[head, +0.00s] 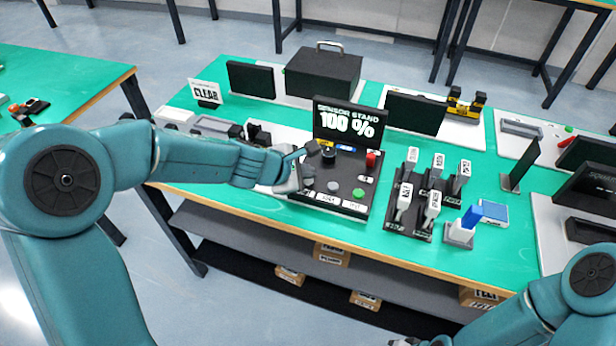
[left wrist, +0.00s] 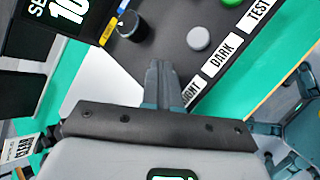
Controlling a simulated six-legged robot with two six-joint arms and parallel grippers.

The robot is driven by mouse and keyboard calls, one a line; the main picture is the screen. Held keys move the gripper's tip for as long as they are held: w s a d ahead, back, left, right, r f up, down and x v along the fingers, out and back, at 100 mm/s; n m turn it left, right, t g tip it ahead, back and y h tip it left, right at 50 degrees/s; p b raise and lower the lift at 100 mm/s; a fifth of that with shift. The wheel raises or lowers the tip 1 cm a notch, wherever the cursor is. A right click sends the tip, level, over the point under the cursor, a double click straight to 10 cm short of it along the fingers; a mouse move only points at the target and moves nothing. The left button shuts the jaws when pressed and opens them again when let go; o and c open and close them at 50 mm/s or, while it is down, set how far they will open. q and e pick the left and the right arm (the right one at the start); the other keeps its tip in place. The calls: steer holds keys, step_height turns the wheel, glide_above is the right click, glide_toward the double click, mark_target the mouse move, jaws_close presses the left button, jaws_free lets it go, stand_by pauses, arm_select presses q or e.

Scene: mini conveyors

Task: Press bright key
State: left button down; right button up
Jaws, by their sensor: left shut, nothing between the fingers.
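The sensor stand (head: 345,207) is a dark panel on the green table, with a screen (head: 348,125) reading 100 %. Along its front are a grey key (head: 333,186) by the DARK label (left wrist: 222,55) and a green key (head: 358,193) by the TEST label. The bright label (left wrist: 191,93) is partly covered; only its end shows in the left wrist view. My left gripper (left wrist: 160,66) is shut and empty at the panel's left end, its fingers over the bright key's place. They hide most of that spot; contact cannot be told. My right gripper is barely visible at the bottom edge.
A black knob (left wrist: 132,25) stands behind the keys and a red button (head: 372,160) at the panel's right. Several labelled upright pieces (head: 405,198) and a blue block (head: 472,217) stand to the right. A CLEAR sign (head: 207,92) and a black case (head: 322,75) are behind.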

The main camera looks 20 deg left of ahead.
mark_target(306, 182)
arm_select(q)
steer(key=shift+r+p, duration=0.5)
steer(key=shift+r, duration=0.15)
steer(key=shift+r, duration=0.1)
step_height(306, 182, up, 5)
steer(key=p, duration=0.5)
stand_by(0.6)
